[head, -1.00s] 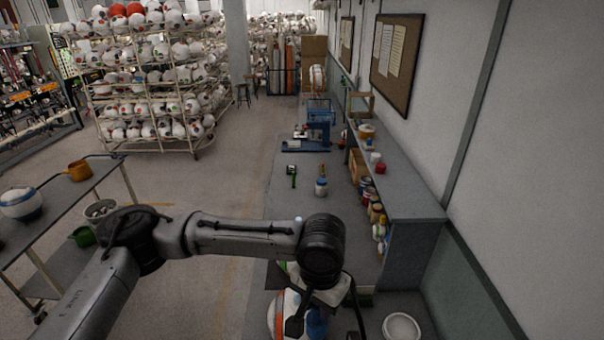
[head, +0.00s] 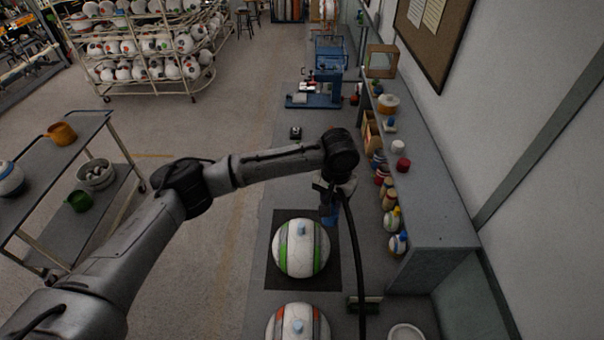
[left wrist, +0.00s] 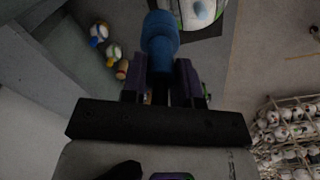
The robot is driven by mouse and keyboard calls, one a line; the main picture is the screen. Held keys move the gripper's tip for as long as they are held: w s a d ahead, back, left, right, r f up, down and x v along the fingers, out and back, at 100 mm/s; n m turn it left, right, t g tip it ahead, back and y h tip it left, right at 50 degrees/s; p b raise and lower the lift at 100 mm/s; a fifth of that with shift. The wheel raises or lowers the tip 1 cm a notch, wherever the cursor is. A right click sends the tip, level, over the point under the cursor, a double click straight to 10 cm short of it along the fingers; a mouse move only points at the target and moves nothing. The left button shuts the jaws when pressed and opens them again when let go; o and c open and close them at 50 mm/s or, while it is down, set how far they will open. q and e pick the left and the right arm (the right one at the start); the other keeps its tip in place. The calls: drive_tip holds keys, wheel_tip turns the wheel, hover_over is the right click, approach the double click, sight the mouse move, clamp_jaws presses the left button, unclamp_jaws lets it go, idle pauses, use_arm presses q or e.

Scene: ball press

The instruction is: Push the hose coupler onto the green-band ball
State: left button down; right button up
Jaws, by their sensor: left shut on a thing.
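The green-band ball (head: 301,248) sits on a dark mat (head: 279,279) on the bench, with a small blue valve on its top. It also shows at the top edge of the left wrist view (left wrist: 197,12). My left gripper (head: 331,204) is shut on the blue hose coupler (left wrist: 160,42); in the head view the coupler (head: 329,215) hangs just beyond and to the right of the ball, apart from the valve. A black hose (head: 354,255) runs down from near the gripper. My right gripper is not in view.
An orange-band ball (head: 298,325) stands in front of the green-band ball. A wall shelf (head: 432,215) with several jars runs along the right. A blue press (head: 319,88) stands farther back. A cart (head: 58,155) is at the left.

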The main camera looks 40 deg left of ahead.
use_arm(q)
drive_tip(key=a+f+n+p, duration=0.2)
drive_tip(key=a+f+p, duration=0.4)
drive_tip(key=a, duration=0.4)
drive_tip(key=shift+a, duration=0.25)
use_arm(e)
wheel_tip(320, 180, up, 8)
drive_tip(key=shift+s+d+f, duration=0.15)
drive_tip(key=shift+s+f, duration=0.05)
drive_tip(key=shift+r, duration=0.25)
use_arm(q)
wheel_tip(320, 180, down, 6)
drive_tip(key=b, duration=0.1)
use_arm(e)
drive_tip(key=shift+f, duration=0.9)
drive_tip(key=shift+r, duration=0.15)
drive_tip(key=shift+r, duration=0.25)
